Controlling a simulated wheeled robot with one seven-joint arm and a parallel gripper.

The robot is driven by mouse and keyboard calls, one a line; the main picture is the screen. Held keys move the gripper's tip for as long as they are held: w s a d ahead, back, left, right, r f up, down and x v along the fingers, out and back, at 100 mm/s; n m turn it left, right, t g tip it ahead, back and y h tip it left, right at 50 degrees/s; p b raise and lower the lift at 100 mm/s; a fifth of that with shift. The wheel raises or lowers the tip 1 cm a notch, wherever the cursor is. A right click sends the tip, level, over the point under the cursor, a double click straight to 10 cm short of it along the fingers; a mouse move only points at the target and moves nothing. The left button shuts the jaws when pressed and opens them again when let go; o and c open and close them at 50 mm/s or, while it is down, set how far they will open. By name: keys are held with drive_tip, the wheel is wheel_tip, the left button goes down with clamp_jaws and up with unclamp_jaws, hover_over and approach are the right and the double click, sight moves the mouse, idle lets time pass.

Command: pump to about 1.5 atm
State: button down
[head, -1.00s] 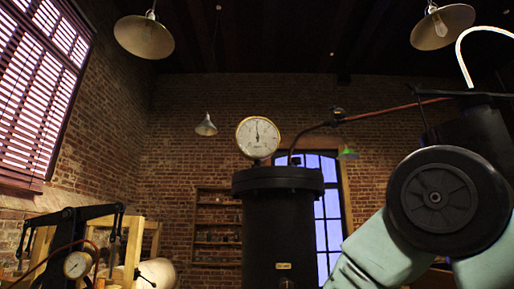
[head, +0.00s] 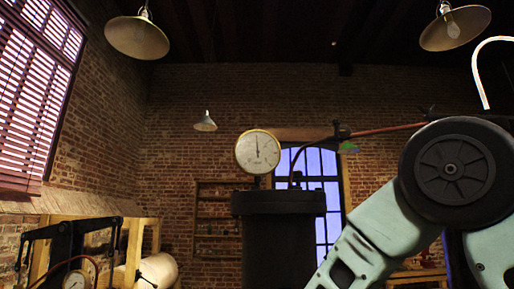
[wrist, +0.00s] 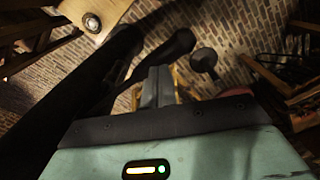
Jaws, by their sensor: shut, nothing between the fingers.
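A tall black cylindrical vessel (head: 285,240) stands at the middle of the head view. A round white dial gauge (head: 257,152) with a brass rim sits above its lid, its needle pointing about straight up; the numbers are too small to read. A black two-armed apparatus (head: 68,233), perhaps the pump, stands at lower left with a second gauge (head: 75,281), cut off by the bottom edge. My gripper (wrist: 158,80) shows only in the wrist view, shut and empty. A dark rod with a round knob (wrist: 205,60) shows just right of the fingertips; I cannot tell whether they touch.
Thick black bars (wrist: 95,85) run close along the left of the wrist view. A wooden frame (head: 140,240) and a pale roll (head: 158,272) are beside the apparatus. A copper pipe (head: 385,129) runs above the vessel to the right. Wall shelves (head: 218,220) stand behind.

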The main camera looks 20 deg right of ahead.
drive_tip(key=shift+f, duration=0.2)
wheel_tip(320, 180, down, 5)
drive_tip(key=b, duration=0.3)
drive_tip(key=shift+b, duration=0.4)
wheel_tip(320, 180, up, 5)
drive_tip(key=p, duration=0.4)
drive_tip(key=shift+r+p, duration=0.15)
drive_tip(key=shift+p, duration=0.15)
wheel_tip(320, 180, up, 4)
drive_tip(key=p, duration=0.3)
drive_tip(key=shift+r+p, duration=0.15)
drive_tip(key=shift+p, duration=0.25)
drive_tip(key=shift+f, duration=0.25)
